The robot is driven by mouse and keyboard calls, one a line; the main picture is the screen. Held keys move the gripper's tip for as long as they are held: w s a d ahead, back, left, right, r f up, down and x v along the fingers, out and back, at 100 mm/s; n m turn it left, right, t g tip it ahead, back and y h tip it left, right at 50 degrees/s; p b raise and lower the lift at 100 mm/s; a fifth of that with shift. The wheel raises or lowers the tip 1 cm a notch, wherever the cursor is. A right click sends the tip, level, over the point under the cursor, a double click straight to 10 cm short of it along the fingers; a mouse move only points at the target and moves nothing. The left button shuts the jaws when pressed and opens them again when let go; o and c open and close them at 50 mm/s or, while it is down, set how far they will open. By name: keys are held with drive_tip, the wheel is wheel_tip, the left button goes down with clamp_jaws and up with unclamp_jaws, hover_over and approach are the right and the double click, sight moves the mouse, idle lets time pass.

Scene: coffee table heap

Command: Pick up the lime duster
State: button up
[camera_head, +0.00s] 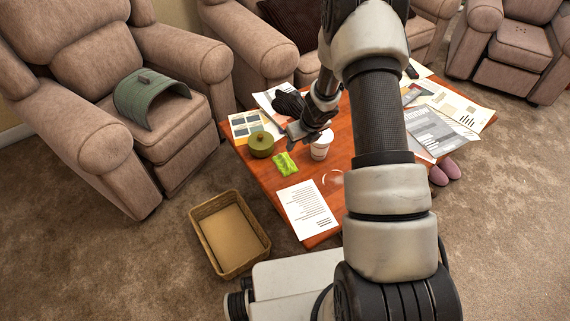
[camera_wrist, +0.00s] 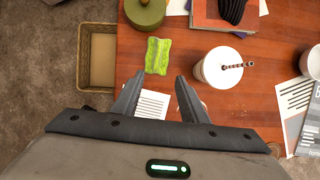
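The lime duster (camera_head: 285,164) is a small bright green cloth lying flat on the wooden coffee table (camera_head: 262,190), near the table's left side. It also shows in the wrist view (camera_wrist: 158,56), just beyond my gripper and slightly left of its centre line. My gripper (camera_wrist: 158,84) is open, with its two fingers apart and nothing between them but table and a printed sheet seen below. In the head view my gripper (camera_head: 304,136) is above the table, near the duster and a white cup. The duster is fully visible in the wrist view.
A green round pot (camera_head: 261,144) stands just behind the duster. A white cup with a straw (camera_wrist: 219,68) stands to its right. Papers (camera_head: 309,209) lie around the table. A wicker basket (camera_head: 203,213) sits on the floor at left. Armchairs stand behind.

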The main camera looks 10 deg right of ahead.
drive_tip(key=b, duration=0.2)
hover_over(285, 158)
drive_tip(key=s+d, duration=0.2)
drive_tip(key=s, duration=0.1)
wheel_tip(285, 158, down, 10)
drive_tip(key=shift+w+a+f, duration=0.1)
drive_tip(key=shift+a+f, duration=0.05)
drive_tip(key=x, duration=0.1)
drive_tip(key=b+x, duration=0.1)
drive_tip(key=x, duration=0.1)
drive_tip(key=a+x, duration=0.1)
drive_tip(key=x, duration=0.1)
drive_tip(key=shift+w+b, duration=0.3)
clamp_jaws()
